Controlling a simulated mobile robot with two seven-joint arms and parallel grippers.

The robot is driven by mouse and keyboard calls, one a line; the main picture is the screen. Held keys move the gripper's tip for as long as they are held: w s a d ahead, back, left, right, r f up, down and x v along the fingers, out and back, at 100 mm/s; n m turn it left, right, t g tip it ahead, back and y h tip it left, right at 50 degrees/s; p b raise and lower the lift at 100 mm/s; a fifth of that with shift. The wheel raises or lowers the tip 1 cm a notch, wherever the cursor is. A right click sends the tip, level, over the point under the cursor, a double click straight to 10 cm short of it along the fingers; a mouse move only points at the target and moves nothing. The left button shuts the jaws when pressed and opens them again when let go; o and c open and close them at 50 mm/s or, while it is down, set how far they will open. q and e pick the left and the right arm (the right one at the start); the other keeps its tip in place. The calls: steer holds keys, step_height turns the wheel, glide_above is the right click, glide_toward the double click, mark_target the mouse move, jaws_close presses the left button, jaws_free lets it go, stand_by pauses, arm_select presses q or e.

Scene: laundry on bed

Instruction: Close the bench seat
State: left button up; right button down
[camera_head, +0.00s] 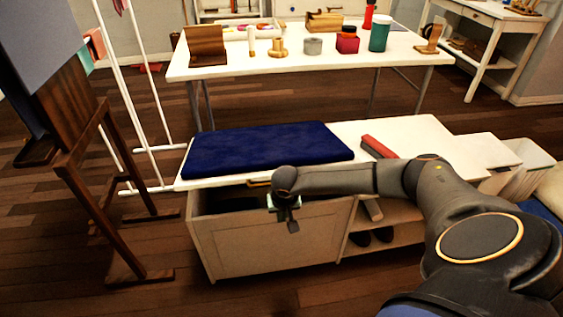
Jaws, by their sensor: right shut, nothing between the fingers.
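The bench has a pale seat (400,137) with a dark blue cushion (265,147) on its left part. Under the cushion, a dark gap (228,198) shows between the seat's front edge and the top of the pale front panel (275,243), so the compartment stands open there. My right gripper (287,222) is shut and empty. It points down in front of the gap, near the panel's top edge; I cannot tell whether it touches the bench. My right arm hides part of the bench's right side. My left gripper is out of view.
A red item (379,147) lies on the seat right of the cushion. Shoes (374,236) sit in the open shelf below. A wooden easel (85,170) and white rack stand at left. A white table (290,69) with jars stands behind. Floor before the bench is clear.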

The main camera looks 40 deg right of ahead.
steer(key=shift+f, duration=0.7)
stand_by(0.8)
